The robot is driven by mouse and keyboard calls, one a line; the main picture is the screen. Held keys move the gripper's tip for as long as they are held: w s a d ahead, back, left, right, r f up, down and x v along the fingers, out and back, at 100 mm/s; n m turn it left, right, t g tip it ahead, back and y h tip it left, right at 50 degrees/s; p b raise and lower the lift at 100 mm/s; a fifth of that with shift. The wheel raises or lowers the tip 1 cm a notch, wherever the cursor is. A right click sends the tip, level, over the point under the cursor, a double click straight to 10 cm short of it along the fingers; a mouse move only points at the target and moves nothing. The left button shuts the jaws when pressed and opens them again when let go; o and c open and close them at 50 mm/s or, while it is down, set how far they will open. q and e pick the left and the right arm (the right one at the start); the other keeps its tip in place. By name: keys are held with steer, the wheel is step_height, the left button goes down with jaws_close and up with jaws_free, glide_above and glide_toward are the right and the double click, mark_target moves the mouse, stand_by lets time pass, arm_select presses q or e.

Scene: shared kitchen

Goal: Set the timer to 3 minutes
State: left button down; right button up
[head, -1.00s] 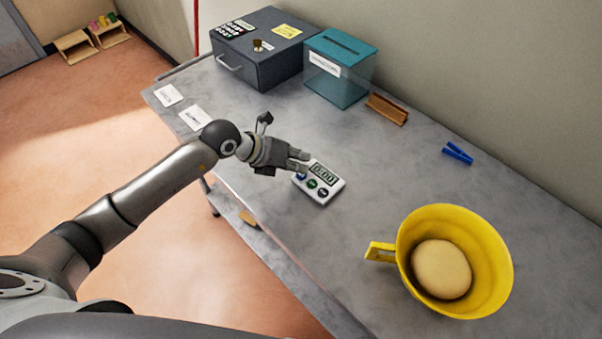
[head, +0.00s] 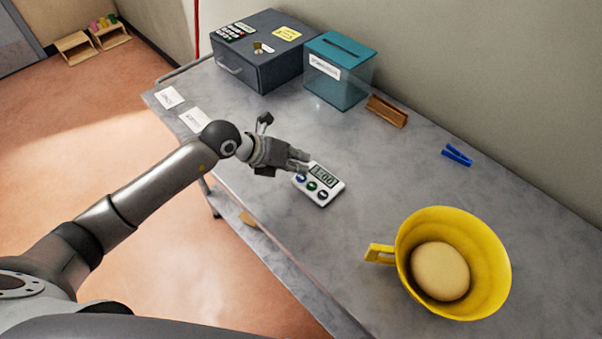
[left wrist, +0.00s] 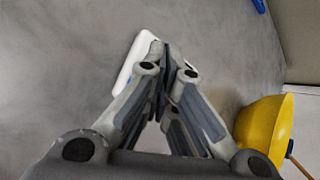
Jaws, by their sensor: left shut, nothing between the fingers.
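The white timer (head: 331,188) lies on the grey table with a dark display and a row of three round buttons: blue, green and dark. Its display digits end in 00; the leading part is too small to read surely. My left gripper (head: 304,162) is shut and empty, its fingertips over the timer's upper-left edge near the blue button. I cannot tell if they touch it. In the left wrist view the fingers meet in front of the timer (left wrist: 133,65) and hide much of it. My right gripper is not in view.
A yellow pot (head: 490,240) holding a round pale thing stands at the right. A blue clip (head: 457,156), a brown wooden piece (head: 388,110), a teal slotted box (head: 338,85) and a dark grey box (head: 270,70) stand farther back. The table around the timer is clear.

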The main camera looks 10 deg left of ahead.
arm_select(q)
steer(key=shift+r, duration=0.15)
step_height(320, 180, up, 6)
steer(key=p, duration=0.4)
steer(key=shift+p, duration=0.3)
stand_by(0.4)
steer(key=shift+d, duration=0.1)
stand_by(1.4)
